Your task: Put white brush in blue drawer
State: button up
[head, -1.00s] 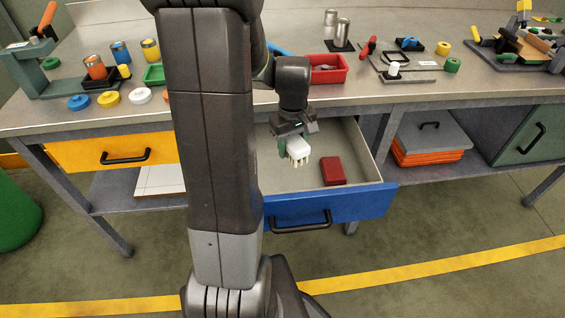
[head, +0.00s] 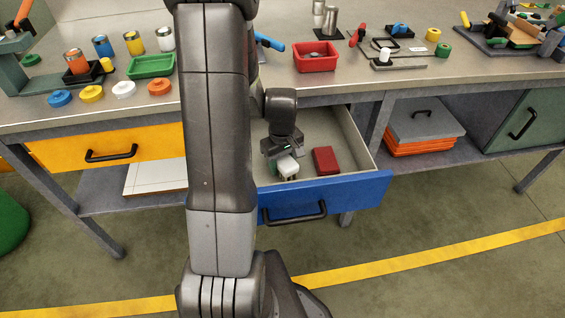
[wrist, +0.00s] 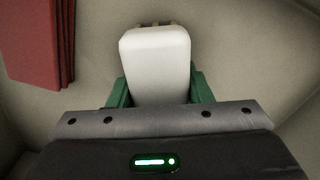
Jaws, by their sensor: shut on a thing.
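The blue drawer (head: 345,196) is pulled open under the workbench. My gripper (head: 284,160) is down inside the open drawer, and its green fingers are shut on the white brush (head: 288,166). In the wrist view my gripper (wrist: 160,92) has a finger on each side of the white brush (wrist: 156,58), whose bristle tips show at its far edge. The brush is low in the drawer; I cannot tell whether it touches the drawer floor.
A dark red box (head: 326,160) lies in the drawer to the right of the brush; it also shows in the wrist view (wrist: 38,38). A yellow drawer (head: 105,148) is shut at the left. A red bin (head: 315,58) stands on the bench above.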

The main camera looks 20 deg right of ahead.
jog(key=o, duration=0.5)
jog(key=shift+f, duration=0.15)
jog(key=o, duration=0.5)
jog(key=shift+c, duration=0.2)
notch_tip(320, 180, up, 12)
jog(key=shift+r+p, duration=0.2)
jog(key=shift+p, duration=0.75)
